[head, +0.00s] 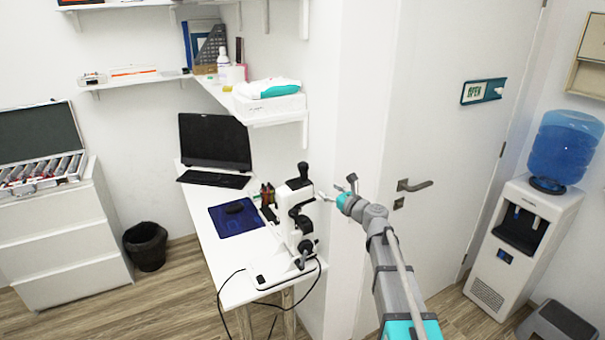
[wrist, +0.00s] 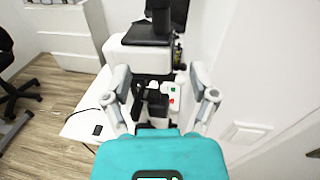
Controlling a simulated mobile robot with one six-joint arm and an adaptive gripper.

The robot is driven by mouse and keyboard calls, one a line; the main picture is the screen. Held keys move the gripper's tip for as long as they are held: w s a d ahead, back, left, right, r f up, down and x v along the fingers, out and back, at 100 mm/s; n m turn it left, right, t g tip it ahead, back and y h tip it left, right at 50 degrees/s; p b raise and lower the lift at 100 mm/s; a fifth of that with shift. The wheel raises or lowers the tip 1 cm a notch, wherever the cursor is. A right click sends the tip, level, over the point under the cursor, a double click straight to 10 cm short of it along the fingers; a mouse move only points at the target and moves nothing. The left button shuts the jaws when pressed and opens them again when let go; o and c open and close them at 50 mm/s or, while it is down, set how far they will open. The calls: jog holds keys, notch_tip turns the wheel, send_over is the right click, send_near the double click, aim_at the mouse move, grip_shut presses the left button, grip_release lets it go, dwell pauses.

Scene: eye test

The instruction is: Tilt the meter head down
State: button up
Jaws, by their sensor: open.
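The meter (head: 306,224) is a white and black instrument standing upright on the white desk's near end. Its head (head: 299,184) is at the top, with a dark part sticking up. In the wrist view the meter's white body (wrist: 135,58) is straight ahead, with black parts above and below it and small green and red marks at its right. My gripper (head: 335,197) is just right of the meter's upper part. In the wrist view my gripper (wrist: 159,84) is open, its fingers spread on both sides of the meter's middle. I cannot tell whether they touch it.
The desk (head: 240,284) also bears a laptop (head: 215,142), a blue mat (head: 230,222) with a dark mouse, and a cable hanging over its edge. A wall shelf (head: 275,119) is above. A white door (head: 440,130) and a water cooler (head: 525,245) are at right.

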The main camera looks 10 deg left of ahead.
aim_at(306, 176)
dwell(0.4)
jog(key=x, duration=1.4)
jog(key=shift+s, duration=0.1)
